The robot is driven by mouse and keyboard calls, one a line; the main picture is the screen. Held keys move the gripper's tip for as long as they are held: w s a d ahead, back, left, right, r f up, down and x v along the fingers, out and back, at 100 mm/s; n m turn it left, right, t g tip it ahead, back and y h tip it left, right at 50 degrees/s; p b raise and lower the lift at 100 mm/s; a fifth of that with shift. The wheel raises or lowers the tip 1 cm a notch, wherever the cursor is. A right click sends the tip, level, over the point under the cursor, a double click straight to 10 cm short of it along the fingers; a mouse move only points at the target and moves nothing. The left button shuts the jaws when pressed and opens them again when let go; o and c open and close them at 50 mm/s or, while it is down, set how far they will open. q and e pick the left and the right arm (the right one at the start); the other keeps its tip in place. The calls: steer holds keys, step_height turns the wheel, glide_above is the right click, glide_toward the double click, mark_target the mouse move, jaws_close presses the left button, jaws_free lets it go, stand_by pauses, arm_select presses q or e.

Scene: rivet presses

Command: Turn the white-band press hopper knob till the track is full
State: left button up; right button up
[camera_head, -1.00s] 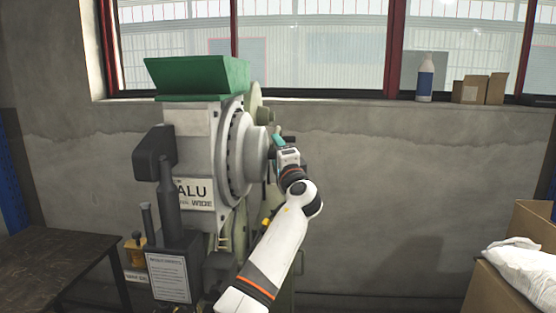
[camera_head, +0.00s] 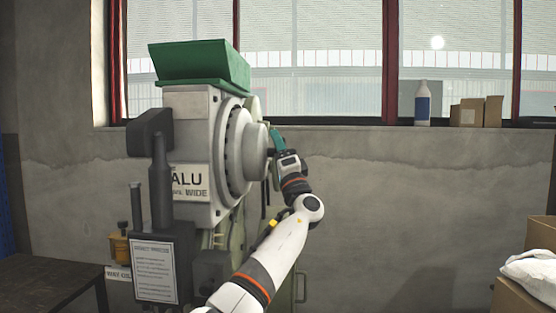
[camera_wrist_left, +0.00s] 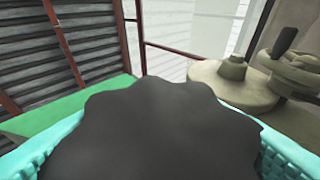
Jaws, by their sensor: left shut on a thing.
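The press (camera_head: 200,130) stands left of centre in the head view, with a green hopper (camera_head: 200,66) on top and a plate reading "ALU WIDE" (camera_head: 190,184). I cannot make out a white band. My left gripper (camera_head: 277,148) has teal fingers and is at the right side of the press, beside its round housing. In the left wrist view a dark lobed knob (camera_wrist_left: 150,125) fills the middle, with the teal fingers of the left gripper along both its sides. The gripper is shut on this knob. The track and its fill cannot be seen. My right gripper is out of view.
A dark table (camera_head: 50,285) stands at lower left. Cardboard boxes (camera_head: 541,235) with a white bag (camera_head: 533,272) are at lower right. A bottle (camera_head: 422,104) and small boxes (camera_head: 476,112) stand on the window sill. The wall right of my arm is clear.

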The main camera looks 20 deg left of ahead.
arm_select(q)
steer(key=shift+f+n+y, duration=0.1)
steer(key=shift+n+y, duration=0.4)
steer(key=shift+n, duration=0.1)
steer(key=o, duration=1)
steer(key=shift+s+d+f+b, duration=0.25)
steer(key=shift+d+f+b, duration=0.05)
steer(key=shift+f+b, duration=0.1)
steer(key=b+v, duration=0.4)
steer(key=v, duration=0.7)
steer(key=shift+w+d+r, duration=0.1)
steer(key=shift+d+r, duration=0.05)
